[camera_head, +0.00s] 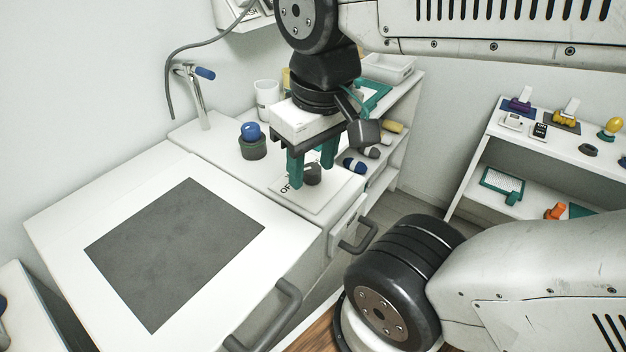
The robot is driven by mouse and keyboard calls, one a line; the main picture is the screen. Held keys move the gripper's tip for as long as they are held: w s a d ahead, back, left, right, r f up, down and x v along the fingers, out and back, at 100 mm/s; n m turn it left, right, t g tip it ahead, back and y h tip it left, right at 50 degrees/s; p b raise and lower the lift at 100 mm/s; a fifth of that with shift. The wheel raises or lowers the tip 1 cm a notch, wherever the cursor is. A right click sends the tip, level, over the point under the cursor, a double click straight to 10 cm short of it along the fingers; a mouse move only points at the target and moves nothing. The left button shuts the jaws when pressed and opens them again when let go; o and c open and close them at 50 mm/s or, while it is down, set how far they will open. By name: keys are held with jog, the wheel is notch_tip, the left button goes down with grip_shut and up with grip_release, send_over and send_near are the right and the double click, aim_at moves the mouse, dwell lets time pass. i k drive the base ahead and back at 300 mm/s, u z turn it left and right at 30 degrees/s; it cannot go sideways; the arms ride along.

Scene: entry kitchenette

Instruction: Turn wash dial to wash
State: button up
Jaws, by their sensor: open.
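The wash dial (312,173) is a small dark round knob on a white plate (312,204) on the counter, with lettering that looks like "OF" at its left. My gripper (311,172) has green fingers and points down over the plate. Its two fingers are apart, one to the left of the dial and one at its upper right. I cannot tell whether either finger touches the dial. The gripper hides part of the plate and any other lettering, so the dial's setting cannot be read.
A dark pot with a blue ball (252,131) and a white cup (267,98) stand left of the gripper. A tap (195,95) is behind. A white lid with a grey panel (175,250) fills the lower left. Shelves (545,140) with small items stand at right.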

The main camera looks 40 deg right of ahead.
aim_at(312, 171)
jog(key=u, duration=0.05)
jog(key=k, duration=0.9)
jog(key=z, duration=0.65)
jog(key=i, duration=0.65)
jog(key=u, duration=0.9)
